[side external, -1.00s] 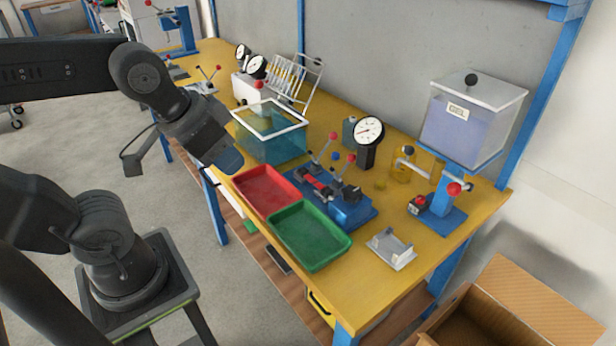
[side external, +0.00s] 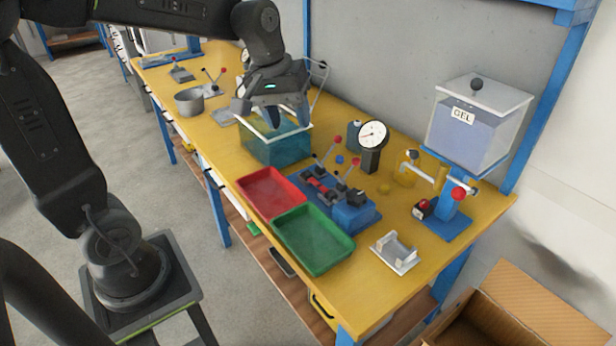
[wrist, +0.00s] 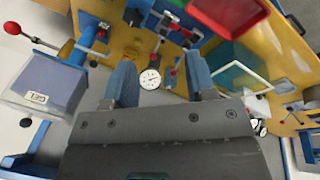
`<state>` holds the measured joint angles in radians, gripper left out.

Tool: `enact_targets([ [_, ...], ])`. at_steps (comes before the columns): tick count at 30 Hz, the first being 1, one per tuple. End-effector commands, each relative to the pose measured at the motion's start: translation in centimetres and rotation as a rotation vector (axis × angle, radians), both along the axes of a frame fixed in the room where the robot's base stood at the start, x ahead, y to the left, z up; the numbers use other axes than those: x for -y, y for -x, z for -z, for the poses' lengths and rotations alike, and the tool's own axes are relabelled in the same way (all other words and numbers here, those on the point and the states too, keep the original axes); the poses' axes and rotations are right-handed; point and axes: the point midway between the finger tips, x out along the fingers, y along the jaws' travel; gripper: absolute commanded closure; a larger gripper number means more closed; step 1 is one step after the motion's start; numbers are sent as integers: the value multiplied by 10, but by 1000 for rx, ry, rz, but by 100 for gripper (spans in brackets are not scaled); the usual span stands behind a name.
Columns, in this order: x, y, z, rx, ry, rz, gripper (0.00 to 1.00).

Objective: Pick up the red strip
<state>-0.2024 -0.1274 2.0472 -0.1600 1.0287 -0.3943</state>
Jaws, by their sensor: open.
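A small red piece (side external: 318,187), which looks like the red strip, lies in the blue clamp fixture (side external: 362,215) at the middle of the bench. Its full shape is too small to make out. My gripper (side external: 287,118) is above the clear teal tank, to the back left of the fixture and well apart from the red piece. Its two blue fingers are spread with nothing between them; they also show in the wrist view (wrist: 160,65).
A red tray (side external: 271,192) and a green tray (side external: 313,240) sit at the front edge. The white-rimmed teal tank (side external: 275,150) is below my gripper. A dial gauge (side external: 372,135), a GEL tank (side external: 468,130) and upright red-knobbed clamp levers (side external: 329,150) stand nearby.

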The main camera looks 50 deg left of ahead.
Motion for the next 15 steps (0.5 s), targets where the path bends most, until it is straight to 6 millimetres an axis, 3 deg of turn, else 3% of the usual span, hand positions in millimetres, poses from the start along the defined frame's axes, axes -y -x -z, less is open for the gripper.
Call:
enact_targets([
  [3,-25,-41,20,-90,81,-174,49],
  [9,-71,-97,66,-233,214,-466,49],
  [15,-114,-131,119,-357,320,-711,49],
])
